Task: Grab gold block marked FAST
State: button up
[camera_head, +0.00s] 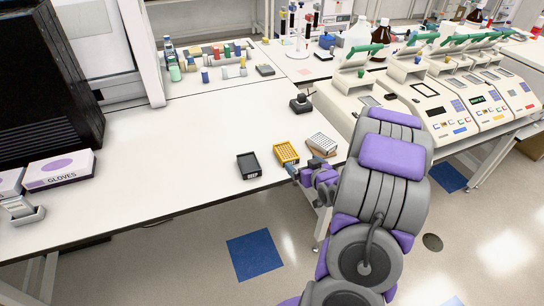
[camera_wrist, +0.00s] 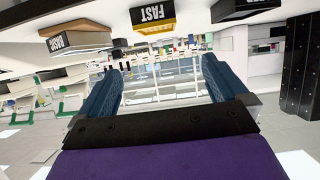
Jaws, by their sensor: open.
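The gold block (camera_head: 287,152) sits on the white bench near its front edge, between a dark block and a silver one. In the wrist view, which looks upside down, the gold block (camera_wrist: 153,24) is at the top centre, with FAST on its black label. My gripper (camera_head: 292,173) is at the front edge of the bench, close to the gold block. In the wrist view my gripper (camera_wrist: 161,75) has its two blue fingers spread wide with nothing between them. The gold block lies beyond the fingertips, apart from them.
A dark block (camera_head: 248,166) stands left of the gold one, and a silver block (camera_head: 321,144) stands close on its right. A small black device (camera_head: 301,104) is behind them. Thermal cyclers (camera_head: 440,110) line the right side. The bench left of the dark block is clear.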

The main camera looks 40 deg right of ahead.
jog(key=b, duration=0.1)
send_near(285, 150)
jog(key=w, duration=0.1)
jog(key=w+b, duration=0.1)
jog(key=shift+w+a+f, duration=0.15)
jog(key=shift+w+f, duration=0.2)
jog(key=shift+w, duration=0.35)
jog(key=shift+w+d+f, duration=0.25)
jog(key=shift+d+f, duration=0.05)
jog(key=shift+d, duration=0.2)
jog(key=shift+w+d+f, duration=0.25)
jog(key=shift+d+f, duration=0.05)
jog(key=shift+d, duration=0.2)
jog(key=x, duration=0.2)
jog(key=b+x, duration=0.1)
jog(key=shift+w+f, duration=0.25)
jog(key=shift+f, duration=0.1)
jog(key=shift+w+a+b, duration=0.25)
jog(key=shift+b, duration=0.05)
jog(key=shift+a+r, duration=0.3)
jog(key=shift+a, duration=0.1)
jog(key=shift+d+f, duration=0.2)
jog(key=shift+d, duration=0.55)
jog(key=c, duration=0.7)
jog(key=shift+a+r, duration=0.1)
jog(key=shift+a, duration=0.4)
jog(key=c, duration=0.7)
jog(key=shift+d, duration=0.15)
jog(key=shift+d, duration=0.1)
